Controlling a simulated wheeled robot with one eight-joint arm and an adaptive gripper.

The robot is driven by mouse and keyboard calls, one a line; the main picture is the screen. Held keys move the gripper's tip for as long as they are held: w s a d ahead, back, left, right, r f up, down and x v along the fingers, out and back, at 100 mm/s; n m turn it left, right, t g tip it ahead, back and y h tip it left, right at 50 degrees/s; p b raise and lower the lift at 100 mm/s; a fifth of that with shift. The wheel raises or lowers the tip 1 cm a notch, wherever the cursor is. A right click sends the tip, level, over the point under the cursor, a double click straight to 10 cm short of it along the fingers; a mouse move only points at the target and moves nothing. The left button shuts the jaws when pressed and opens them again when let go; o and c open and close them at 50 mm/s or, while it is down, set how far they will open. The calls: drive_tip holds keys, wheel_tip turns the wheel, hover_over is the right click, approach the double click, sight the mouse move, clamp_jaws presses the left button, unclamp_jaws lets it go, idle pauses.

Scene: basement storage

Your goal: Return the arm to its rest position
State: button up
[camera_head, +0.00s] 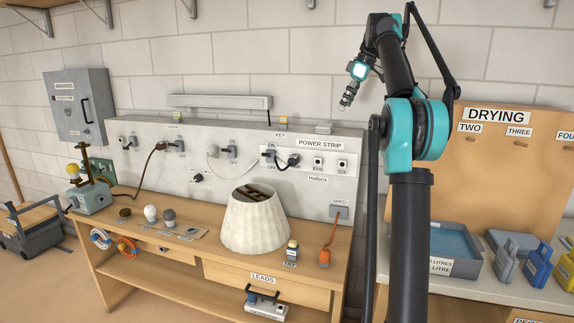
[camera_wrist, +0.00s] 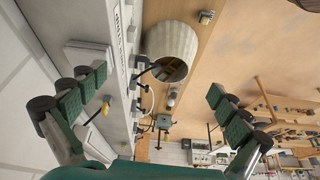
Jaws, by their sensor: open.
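My arm (camera_head: 411,235) rises in the right foreground of the head view, with teal joints and black links, and folds over near the top. My gripper (camera_head: 347,97) hangs in the air in front of the block wall, above the workbench and its white panel. It looks small and partly edge-on there. In the wrist view my gripper (camera_wrist: 157,84) has its two dark green padded fingers spread wide apart, with nothing held between them. A pleated lampshade (camera_head: 255,220) stands on the bench well below my gripper; it also shows in the wrist view (camera_wrist: 172,38).
A drying board (camera_head: 510,170) and a blue tray (camera_head: 455,243) are at right. Air around my gripper looks clear.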

drive_tip(key=s+f+m+h, duration=0.1)
drive_tip(key=s+f+m, duration=0.3)
drive_tip(key=f, duration=0.8)
drive_tip(key=s+a+f+m+t+h, duration=0.1)
drive_tip(key=s+f+m, duration=0.8)
drive_tip(key=s+f, duration=2.5)
drive_tip(key=shift+s+f+t+h, duration=0.4)
drive_tip(key=shift+t+h, duration=0.4)
drive_tip(key=shift+h, duration=0.3)
